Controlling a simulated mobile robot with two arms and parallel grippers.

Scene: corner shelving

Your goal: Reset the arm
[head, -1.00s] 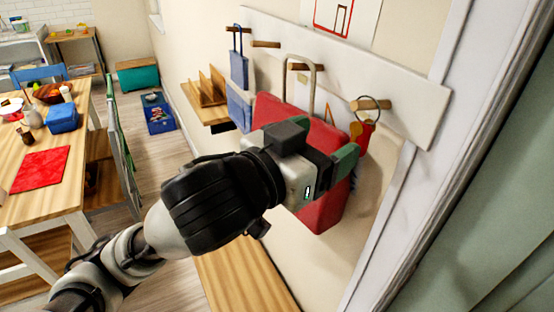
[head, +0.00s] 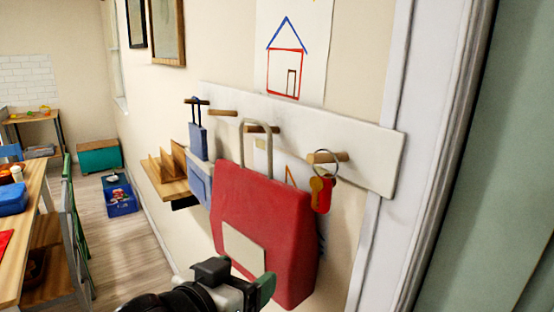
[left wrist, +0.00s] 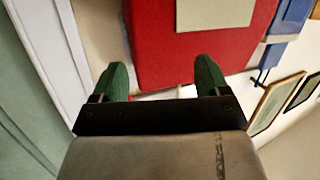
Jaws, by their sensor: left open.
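My left gripper (head: 262,290) is at the bottom of the head view, in front of the lower part of a red bag (head: 262,200). In the left wrist view its two green fingers (left wrist: 160,82) stand apart with nothing held between them. The red bag (left wrist: 190,60) fills the top middle of that view, past the fingertips, with its beige patch (left wrist: 213,12). The bag hangs by its grey handle from a wooden peg. My right gripper is not in view.
A small wooden shelf (head: 165,180) is beyond. A door frame (head: 430,150) stands right. A table (head: 30,215) and chair are left, with floor between.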

